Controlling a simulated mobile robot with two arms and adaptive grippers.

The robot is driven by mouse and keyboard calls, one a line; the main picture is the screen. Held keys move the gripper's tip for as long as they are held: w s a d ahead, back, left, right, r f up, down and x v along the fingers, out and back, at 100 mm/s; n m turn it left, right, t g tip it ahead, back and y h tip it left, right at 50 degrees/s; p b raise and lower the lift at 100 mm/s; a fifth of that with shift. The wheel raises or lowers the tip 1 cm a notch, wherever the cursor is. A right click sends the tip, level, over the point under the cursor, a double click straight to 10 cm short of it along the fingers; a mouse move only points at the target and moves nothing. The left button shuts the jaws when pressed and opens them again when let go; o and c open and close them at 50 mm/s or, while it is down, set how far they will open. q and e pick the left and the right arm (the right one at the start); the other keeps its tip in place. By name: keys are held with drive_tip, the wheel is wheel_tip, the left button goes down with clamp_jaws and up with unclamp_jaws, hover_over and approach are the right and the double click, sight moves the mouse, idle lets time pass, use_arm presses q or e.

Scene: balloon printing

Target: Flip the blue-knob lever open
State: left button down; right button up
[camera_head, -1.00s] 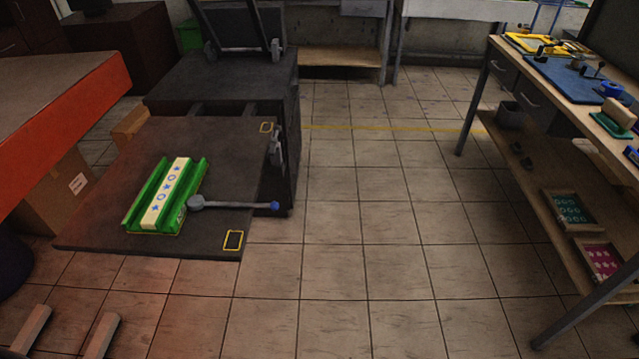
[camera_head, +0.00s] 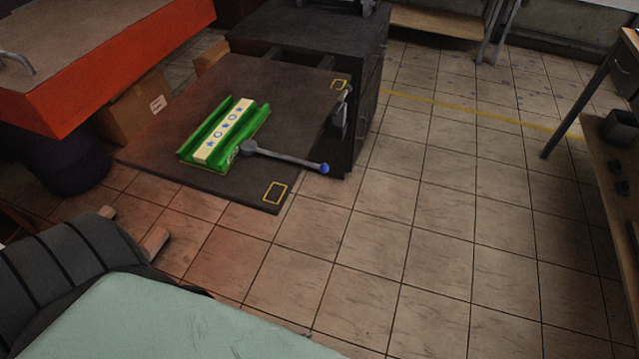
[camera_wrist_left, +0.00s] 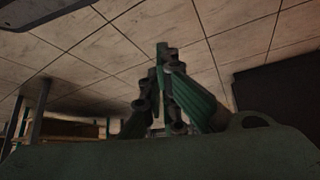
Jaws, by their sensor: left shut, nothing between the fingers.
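The grey lever (camera_head: 285,157) with a blue knob (camera_head: 323,168) lies almost flat beside a green fixture (camera_head: 249,135) on the dark plate of the machine. Its knob end points right, just past the plate's edge. A pale block (camera_head: 222,133) with blue stars and rings sits in the green fixture. My left gripper (camera_wrist_left: 163,62) shows in the left wrist view with its fingers together and nothing between them. The lever is not visible in that view. The head view shows no gripper fingers, and my right gripper is out of sight.
A red-edged table (camera_head: 150,62) stands at the left, with a cardboard box (camera_head: 138,108) below it. The machine's dark cabinet (camera_head: 370,85) stands behind the plate. Open tiled floor (camera_head: 430,230) lies to the right, with a workbench leg (camera_head: 572,112) beyond.

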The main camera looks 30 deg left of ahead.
use_arm(q)
drive_tip(key=w+a+r+n+t+y+b, duration=0.15)
drive_tip(key=w+r+t, duration=0.45)
drive_tip(key=w+r, duration=0.7)
drive_tip(key=w+a+r+n+t+y, duration=0.1)
drive_tip(key=a+r+n+t+y, duration=0.1)
drive_tip(key=r, duration=0.8)
drive_tip(key=w+a+r+n+t+y, duration=0.2)
drive_tip(key=a+r+t+y, duration=0.1)
drive_tip(key=r, duration=0.8)
drive_tip(key=shift+a+r+t+y+b, duration=0.3)
drive_tip(key=shift+a+t+y, duration=0.1)
drive_tip(key=shift+a+y, duration=0.6)
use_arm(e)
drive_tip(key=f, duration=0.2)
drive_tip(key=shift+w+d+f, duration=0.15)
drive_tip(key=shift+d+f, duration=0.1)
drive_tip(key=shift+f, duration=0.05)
use_arm(q)
drive_tip(key=shift+a, duration=0.1)
